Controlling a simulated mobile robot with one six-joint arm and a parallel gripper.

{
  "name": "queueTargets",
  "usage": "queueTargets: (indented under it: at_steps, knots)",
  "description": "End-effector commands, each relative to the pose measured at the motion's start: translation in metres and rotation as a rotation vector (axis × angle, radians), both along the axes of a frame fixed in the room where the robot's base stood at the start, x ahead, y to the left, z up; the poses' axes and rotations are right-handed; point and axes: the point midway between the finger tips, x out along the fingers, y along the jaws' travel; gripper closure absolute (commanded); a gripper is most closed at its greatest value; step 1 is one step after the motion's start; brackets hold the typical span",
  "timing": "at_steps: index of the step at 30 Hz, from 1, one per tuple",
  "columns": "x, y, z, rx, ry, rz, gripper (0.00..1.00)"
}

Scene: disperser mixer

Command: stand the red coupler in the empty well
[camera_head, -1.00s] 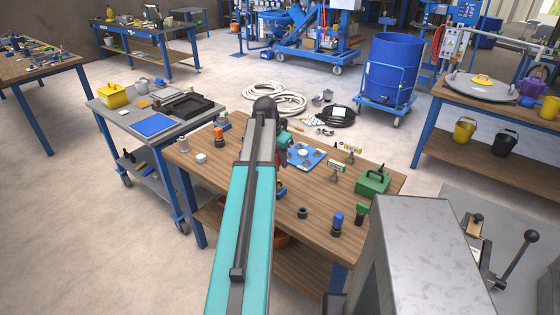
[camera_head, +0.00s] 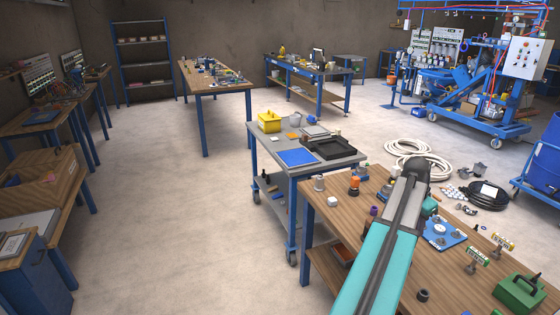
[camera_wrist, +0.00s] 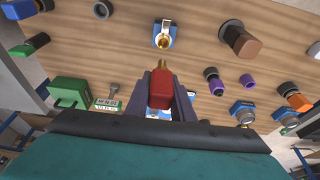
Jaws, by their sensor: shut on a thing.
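In the wrist view my gripper (camera_wrist: 161,80) is shut on the red coupler (camera_wrist: 160,92), a red block with a brass tip pointing away from the camera. It is held over the wooden bench (camera_wrist: 195,20). A black ring with an open middle, which looks like the empty well (camera_wrist: 103,9), stands on the bench at the upper left, apart from the coupler. It also shows in the head view (camera_head: 423,295), right of my arm. My arm hides the gripper and coupler in the head view.
Near the ring are a green piece (camera_wrist: 36,42) in a black base and a green box (camera_wrist: 69,92). A blue fitting with brass (camera_wrist: 163,34) is beyond the coupler. A brown-topped black piece (camera_wrist: 240,40) and purple piece (camera_wrist: 247,80) stand right. A grey cart (camera_head: 340,165) adjoins the bench.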

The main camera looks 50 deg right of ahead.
Motion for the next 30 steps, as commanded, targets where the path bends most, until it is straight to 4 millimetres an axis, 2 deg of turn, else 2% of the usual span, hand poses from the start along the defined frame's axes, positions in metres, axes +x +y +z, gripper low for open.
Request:
queueTargets:
  at_steps: [5,11,20,30]
  knots:
    - [0.007,0.000,0.000,0.000,0.000,0.009,1.00]
    - [0.041,0.003,0.000,0.000,0.000,0.057,1.00]
    - [0.126,0.015,0.005,0.000,0.000,0.175,1.00]
    - [0.222,0.043,0.013,-0.001,0.000,0.313,1.00]
